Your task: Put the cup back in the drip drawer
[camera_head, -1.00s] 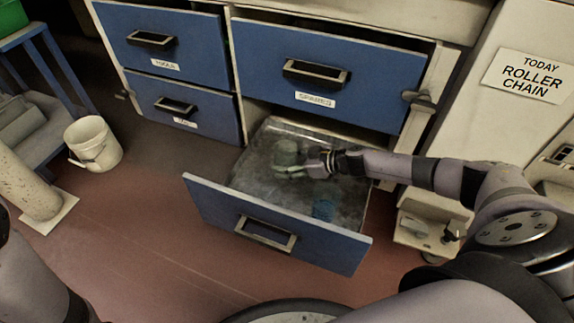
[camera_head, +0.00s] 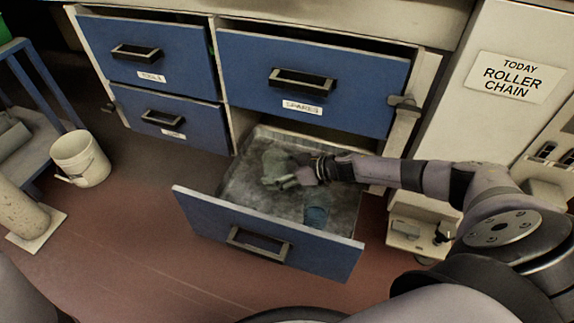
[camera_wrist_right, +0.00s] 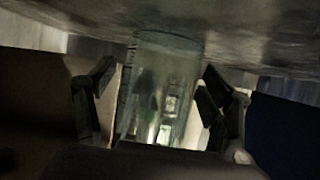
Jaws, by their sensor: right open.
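The cup (camera_head: 275,165), greenish and see-through, is inside the pulled-out drip drawer (camera_head: 215,210), near its back. In the wrist view the clear cup (camera_wrist_right: 160,90) stands between my right gripper's two fingers, with a gap visible on each side. My right gripper (camera_head: 298,175) is open and low in the drawer, at the cup's right side. In the wrist view its fingers (camera_wrist_right: 158,78) are spread apart. Whether the cup's base rests flat on the drawer floor is hard to tell. My left gripper is out of view.
A blurred blue item (camera_head: 317,208) is in the drawer near its front right. The spares drawer (camera_head: 310,75) above is slightly open. A white bucket (camera_head: 82,158) stands on the red floor to the left. A cabinet with a roller chain sign (camera_head: 510,78) is at right.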

